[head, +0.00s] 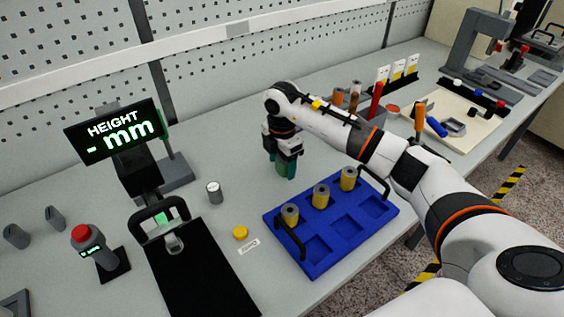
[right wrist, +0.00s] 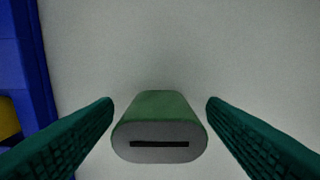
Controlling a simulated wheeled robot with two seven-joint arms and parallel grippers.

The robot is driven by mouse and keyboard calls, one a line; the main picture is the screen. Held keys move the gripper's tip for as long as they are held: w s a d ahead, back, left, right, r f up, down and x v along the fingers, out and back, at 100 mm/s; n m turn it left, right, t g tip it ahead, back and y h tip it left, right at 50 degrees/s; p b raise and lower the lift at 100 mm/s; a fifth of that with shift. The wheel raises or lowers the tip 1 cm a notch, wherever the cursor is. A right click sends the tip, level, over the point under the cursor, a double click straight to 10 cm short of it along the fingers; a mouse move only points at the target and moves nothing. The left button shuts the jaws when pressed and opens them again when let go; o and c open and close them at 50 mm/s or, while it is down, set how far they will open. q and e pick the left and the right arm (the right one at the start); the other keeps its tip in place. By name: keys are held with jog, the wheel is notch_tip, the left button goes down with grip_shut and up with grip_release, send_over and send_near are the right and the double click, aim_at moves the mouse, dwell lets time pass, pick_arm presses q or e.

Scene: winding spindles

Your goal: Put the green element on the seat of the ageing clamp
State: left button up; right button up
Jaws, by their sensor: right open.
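The green element (right wrist: 160,127) is a rounded block with a grey top face and a black slot. It stands on the grey table between the two fingers of my right gripper (right wrist: 160,110), with a gap on each side. In the head view my right gripper (head: 284,160) points down at the table behind the blue tray, and its teal fingers partly hide the green element. The right gripper is open and holds nothing. My left gripper is not in view. I cannot tell for sure which fixture is the ageing clamp.
The blue tray (head: 315,262) holds several yellow spindles and has black handles. A black fixture with a handle (head: 200,280) stands front left, by the height display (head: 112,131). A grey cylinder (head: 214,192) and yellow disc (head: 240,232) lie between. A grey press (head: 470,50) stands far right.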

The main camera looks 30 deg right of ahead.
jog(key=shift+f, duration=0.3)
jog(key=shift+r, duration=0.1)
jog(key=c, duration=1.2)
